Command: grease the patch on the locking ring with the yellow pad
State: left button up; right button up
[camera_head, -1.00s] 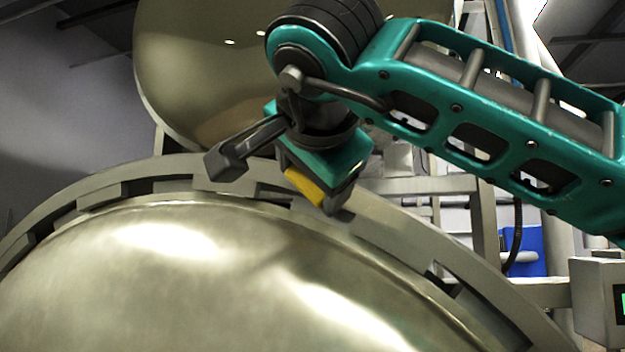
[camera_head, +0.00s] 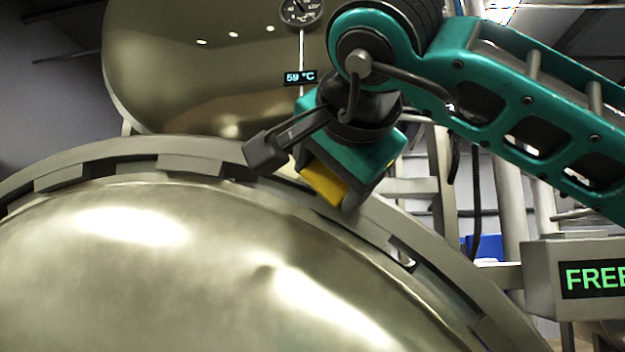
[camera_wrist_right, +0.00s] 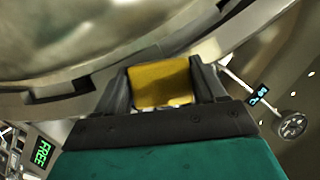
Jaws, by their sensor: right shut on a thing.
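My right gripper (camera_head: 315,175) is shut on the yellow pad (camera_head: 324,185), in front of the upper right part of the locking ring (camera_head: 110,160). The pad (camera_wrist_right: 160,83) shows between the two dark fingers in the right wrist view, close to the ring's notched edge (camera_wrist_right: 70,90). I cannot tell whether the pad touches the ring. The patch on the ring cannot be made out in either view; the gripper covers part of the ring. My left gripper is not in view.
The domed metal door (camera_head: 190,260) fills the lower left. Behind stands a large vessel (camera_head: 200,70) with a gauge (camera_head: 300,10) and a display reading 59 °C (camera_head: 300,78). A box with a green FREE display (camera_head: 592,278) stands at the right.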

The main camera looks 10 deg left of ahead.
jog(key=shift+w+d+f, duration=0.1)
jog(key=shift+d+f, duration=0.05)
jog(key=shift+d, duration=0.15)
jog(key=shift+d+f+b, duration=0.35)
jog(key=shift+d+b, duration=0.15)
jog(key=shift+d, duration=0.05)
jog(key=shift+d+f+b, duration=0.25)
jog(key=shift+d+b, duration=0.1)
jog(key=shift+d, duration=0.3)
jog(key=shift+d+f+b, duration=0.25)
jog(key=shift+d+b, duration=0.05)
jog(key=shift+d, duration=0.3)
jog(key=s+b, duration=0.1)
jog(key=s, duration=0.5)
jog(key=shift+s, duration=0.15)
jog(key=shift+s+b, duration=0.4)
jog(key=shift+s, duration=1.05)
